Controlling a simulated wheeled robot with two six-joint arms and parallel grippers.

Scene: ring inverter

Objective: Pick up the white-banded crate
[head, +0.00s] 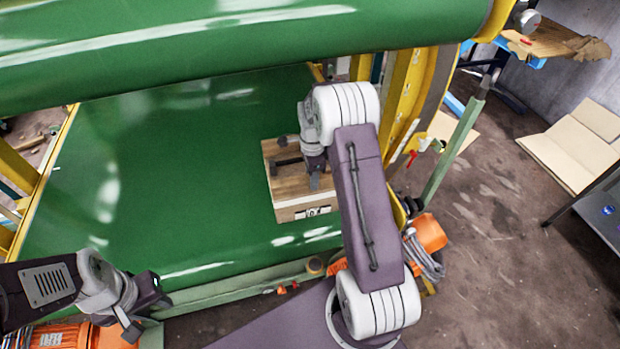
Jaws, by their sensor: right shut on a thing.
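A wooden crate (282,195) sits on the green belt, towards its right side. It has a brown plank top with dark fittings and a pale front with a dark-and-white label. My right gripper (314,182) points down onto the crate's top and is shut on the crate; the exact grip point is partly hidden by the wrist and arm. My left gripper (147,309) is open and empty, low at the left, off the belt's front edge and well apart from the crate.
The green belt (180,180) is otherwise bare left of the crate. A large green roller (230,50) spans the back above it. Yellow frame parts (405,90) stand at the right. An orange device (428,233) with a coiled cable lies by the front right corner.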

